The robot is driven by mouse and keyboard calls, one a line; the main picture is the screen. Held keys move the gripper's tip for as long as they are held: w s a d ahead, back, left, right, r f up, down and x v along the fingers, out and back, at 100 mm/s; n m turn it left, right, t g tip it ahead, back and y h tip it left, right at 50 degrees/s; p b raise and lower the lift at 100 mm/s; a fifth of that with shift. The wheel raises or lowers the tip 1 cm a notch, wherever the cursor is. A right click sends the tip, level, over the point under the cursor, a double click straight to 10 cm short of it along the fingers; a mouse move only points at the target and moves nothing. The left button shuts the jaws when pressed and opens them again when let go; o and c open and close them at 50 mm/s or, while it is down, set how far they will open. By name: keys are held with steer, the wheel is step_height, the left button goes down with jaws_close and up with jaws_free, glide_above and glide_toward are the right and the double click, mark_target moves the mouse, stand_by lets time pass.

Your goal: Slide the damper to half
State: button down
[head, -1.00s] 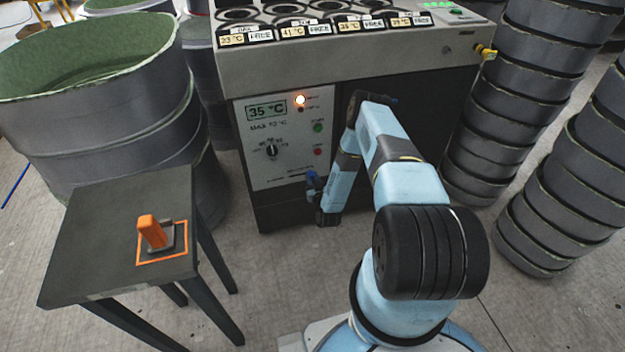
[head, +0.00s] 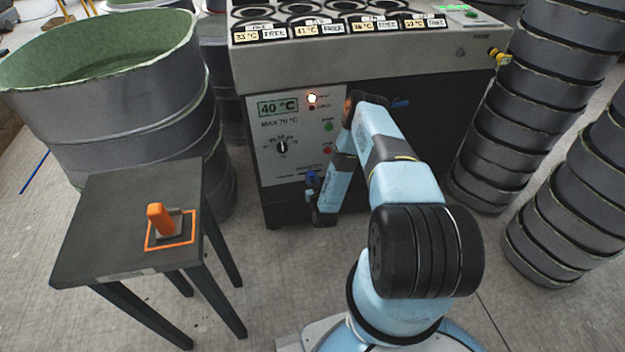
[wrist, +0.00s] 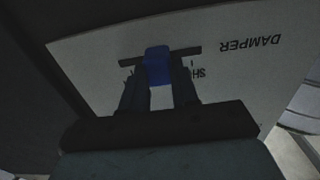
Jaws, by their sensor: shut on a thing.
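The damper's blue knob (wrist: 158,65) sits in a dark horizontal slot (wrist: 188,51) on a pale panel in the wrist view. It stands near the middle of the slot's visible length. The word DAMPER appears upside down beside the slot; a partly covered label starting "SH" is near the slot's right end. My gripper (wrist: 158,90) is shut on the knob, one finger on each side. In the head view my gripper (head: 313,192) is low at the front of the control panel (head: 290,140), where the arm and fingers hide part of the slot.
The heater cabinet (head: 420,90) has a 40 °C display, a lit lamp and a dial. A small table (head: 110,235) with an orange handle (head: 160,218) stands at left. A large drum (head: 120,110) and stacked moulds (head: 540,110) flank the cabinet.

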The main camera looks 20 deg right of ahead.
steer(key=c, duration=0.8)
jaws_free()
steer(key=shift+c, duration=0.2)
steer(key=s+a, duration=0.1)
steer(key=s, duration=1.2)
steer(key=shift+s, duration=0.35)
steer(key=shift+a, duration=0.1)
steer(key=shift+f, duration=0.1)
